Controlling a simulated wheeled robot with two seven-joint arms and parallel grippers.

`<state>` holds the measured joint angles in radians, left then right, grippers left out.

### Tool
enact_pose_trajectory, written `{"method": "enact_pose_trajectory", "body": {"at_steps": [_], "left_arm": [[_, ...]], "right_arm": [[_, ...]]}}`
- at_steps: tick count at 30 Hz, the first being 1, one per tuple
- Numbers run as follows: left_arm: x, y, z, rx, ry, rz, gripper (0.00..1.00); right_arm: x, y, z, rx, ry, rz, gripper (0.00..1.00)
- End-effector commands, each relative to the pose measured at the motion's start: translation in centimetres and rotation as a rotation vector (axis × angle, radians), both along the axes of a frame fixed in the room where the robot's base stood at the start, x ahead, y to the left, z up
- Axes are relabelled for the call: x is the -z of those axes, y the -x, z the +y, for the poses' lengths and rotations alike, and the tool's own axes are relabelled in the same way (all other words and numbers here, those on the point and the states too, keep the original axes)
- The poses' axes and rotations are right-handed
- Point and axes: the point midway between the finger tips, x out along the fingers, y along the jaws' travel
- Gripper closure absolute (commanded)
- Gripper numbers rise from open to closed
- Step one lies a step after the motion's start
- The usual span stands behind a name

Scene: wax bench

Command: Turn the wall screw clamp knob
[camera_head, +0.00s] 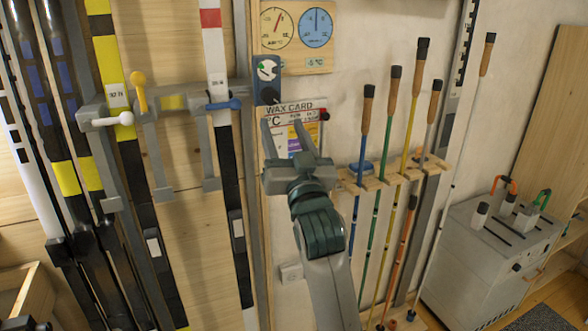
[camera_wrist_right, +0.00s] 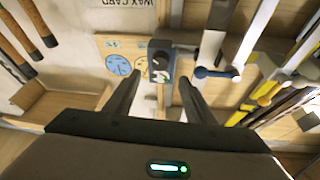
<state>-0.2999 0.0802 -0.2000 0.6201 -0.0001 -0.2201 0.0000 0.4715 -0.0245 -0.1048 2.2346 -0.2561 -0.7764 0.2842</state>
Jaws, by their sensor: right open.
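I cannot tell for sure which part is the screw clamp knob. My right gripper (camera_head: 287,128) is open and empty, pointing up, below the box and in front of the wax card. My left gripper is not in view.
A gauge board (camera_head: 297,36) hangs above the box. The wax card (camera_head: 296,130) is partly hidden behind my fingers. Several poles stand in a wooden rack (camera_head: 392,178) close on the right. A grey cabinet (camera_head: 470,265) stands at lower right. Skis line the left wall.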

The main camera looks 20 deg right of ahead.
Motion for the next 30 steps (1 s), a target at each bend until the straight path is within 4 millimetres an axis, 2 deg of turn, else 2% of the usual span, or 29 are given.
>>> {"method": "enact_pose_trajectory", "body": {"at_steps": [1, 6, 12, 18, 30], "left_arm": [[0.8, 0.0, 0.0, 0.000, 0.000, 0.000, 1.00], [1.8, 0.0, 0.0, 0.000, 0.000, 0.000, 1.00], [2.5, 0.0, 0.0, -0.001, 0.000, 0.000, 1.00], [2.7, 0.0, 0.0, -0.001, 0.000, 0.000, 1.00], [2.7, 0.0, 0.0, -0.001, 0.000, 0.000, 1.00]], "right_arm": [[0.8, 1.1, 0.1, -0.001, -0.001, 0.000, 0.51], [1.9, 4.2, 0.4, -0.002, -0.001, -0.001, 0.51], [2.8, 6.7, 0.5, 0.000, -0.001, -0.001, 0.51], [3.1, 7.6, 0.6, 0.000, 0.000, 0.001, 0.51], [3.0, 7.7, 0.6, 0.000, 0.000, 0.000, 0.51]]}}
